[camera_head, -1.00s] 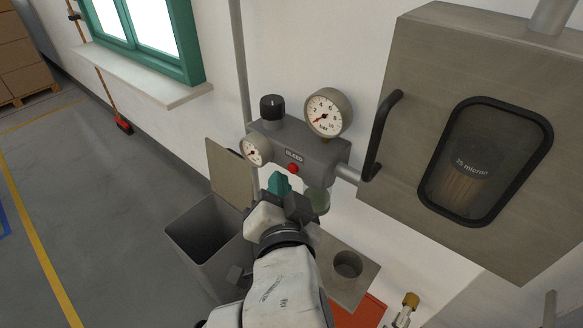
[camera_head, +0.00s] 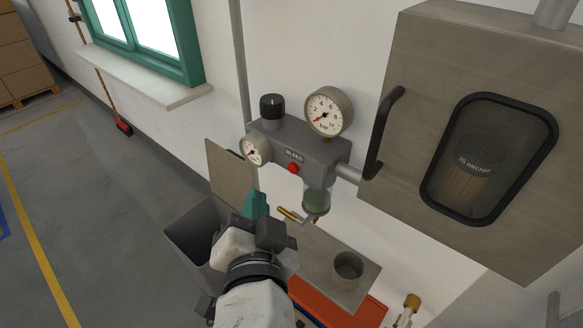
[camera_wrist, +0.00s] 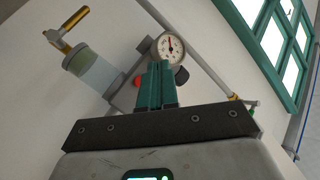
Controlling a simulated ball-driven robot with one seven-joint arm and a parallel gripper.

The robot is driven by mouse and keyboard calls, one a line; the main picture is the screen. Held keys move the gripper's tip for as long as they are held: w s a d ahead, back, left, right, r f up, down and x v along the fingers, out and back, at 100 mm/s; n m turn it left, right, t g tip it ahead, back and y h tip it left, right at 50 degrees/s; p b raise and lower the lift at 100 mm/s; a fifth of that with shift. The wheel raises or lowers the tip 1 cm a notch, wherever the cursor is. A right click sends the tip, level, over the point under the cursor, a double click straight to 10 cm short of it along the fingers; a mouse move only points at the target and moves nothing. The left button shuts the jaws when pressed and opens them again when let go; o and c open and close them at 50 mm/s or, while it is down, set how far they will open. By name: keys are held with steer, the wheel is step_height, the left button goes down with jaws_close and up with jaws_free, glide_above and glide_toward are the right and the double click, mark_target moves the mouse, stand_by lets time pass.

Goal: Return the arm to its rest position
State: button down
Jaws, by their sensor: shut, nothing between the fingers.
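My gripper (camera_head: 256,205) has teal fingers and is in front of the wall unit, below and a little left of its red button. In the wrist view its fingers (camera_wrist: 156,85) are together with nothing between them. The grey wall unit (camera_head: 318,150) carries a large gauge (camera_head: 325,111), a small gauge (camera_head: 255,151), a black knob (camera_head: 272,107) and a red button (camera_head: 293,168) under a BLEED label. A clear bowl (camera_head: 316,199) hangs beneath it, with a brass lever (camera_head: 290,215) at its lower left. The fingers look apart from the unit.
A grey bin (camera_head: 190,232) with a raised lid (camera_head: 231,175) stands left of my gripper. A small shelf (camera_head: 318,262) holding a metal cup (camera_head: 347,268) is to the right. A metal cabinet (camera_head: 420,60) with a black handle (camera_head: 383,130) juts out at the right. Floor at far left is open.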

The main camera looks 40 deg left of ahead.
stand_by(0.4)
steer(key=w+d+f+g+h, duration=0.1)
steer(key=w+d+f+h, duration=0.15)
steer(key=d+f, duration=0.5)
steer(key=w+d+f+m+g+h, duration=0.1)
steer(key=d+f+h, duration=0.3)
steer(key=d, duration=0.7)
steer(key=w+d+f+g+h, duration=0.1)
steer(key=w+d+f+h, duration=0.1)
steer(key=d+f, duration=0.6)
steer(key=s+d+f+g+h, duration=0.1)
steer(key=s+d+f+g, duration=0.2)
steer(key=d, duration=0.4)
steer(key=s+d+f+g+h, duration=0.1)
steer(key=s+d+f, duration=0.3)
steer(key=d, duration=0.4)
steer(key=s+d+f+g, duration=0.4)
steer(key=s+d, duration=0.4)
steer(key=s, duration=0.5)
steer(key=shift+s+d+f, duration=0.3)
steer(key=shift+s+f, duration=0.1)
steer(key=shift+f, duration=0.05)
steer(key=c, duration=1.9)
jaws_free()
steer(key=shift+h, duration=0.25)
